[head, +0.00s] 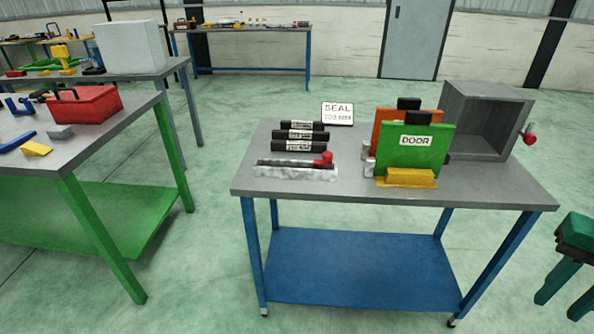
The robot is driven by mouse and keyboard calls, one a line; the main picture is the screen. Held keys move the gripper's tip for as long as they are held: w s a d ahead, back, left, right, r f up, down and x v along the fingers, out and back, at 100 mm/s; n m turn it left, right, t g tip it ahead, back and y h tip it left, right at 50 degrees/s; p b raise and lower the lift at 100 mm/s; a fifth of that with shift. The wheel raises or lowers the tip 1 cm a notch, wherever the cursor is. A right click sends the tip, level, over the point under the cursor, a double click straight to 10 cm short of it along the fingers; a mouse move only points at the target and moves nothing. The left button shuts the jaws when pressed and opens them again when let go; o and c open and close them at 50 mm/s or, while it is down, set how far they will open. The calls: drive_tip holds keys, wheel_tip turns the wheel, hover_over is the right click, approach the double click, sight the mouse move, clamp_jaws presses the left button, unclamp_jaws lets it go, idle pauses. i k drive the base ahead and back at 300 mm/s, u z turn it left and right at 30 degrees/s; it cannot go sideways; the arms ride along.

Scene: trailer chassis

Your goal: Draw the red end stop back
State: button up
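A red block with a rounded knob (326,159), which looks like the end stop, sits at the right end of a dark bar. The bar lies along a pale, mottled tray (290,172) at the front left of the grey-topped table (440,190). Whether the red block touches the bar's end is too small to tell. My gripper is not in view.
Behind the tray lie several black labelled tubes (298,135) and a SEAL sign (337,113). To the right stand a green DOOR panel (415,155) in a yellow base (408,178), an orange panel (387,124) and an open grey box (488,120) with a red knob (529,136).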

sight(327, 156)
drive_tip(key=u, duration=0.05)
drive_tip(key=i, duration=0.95)
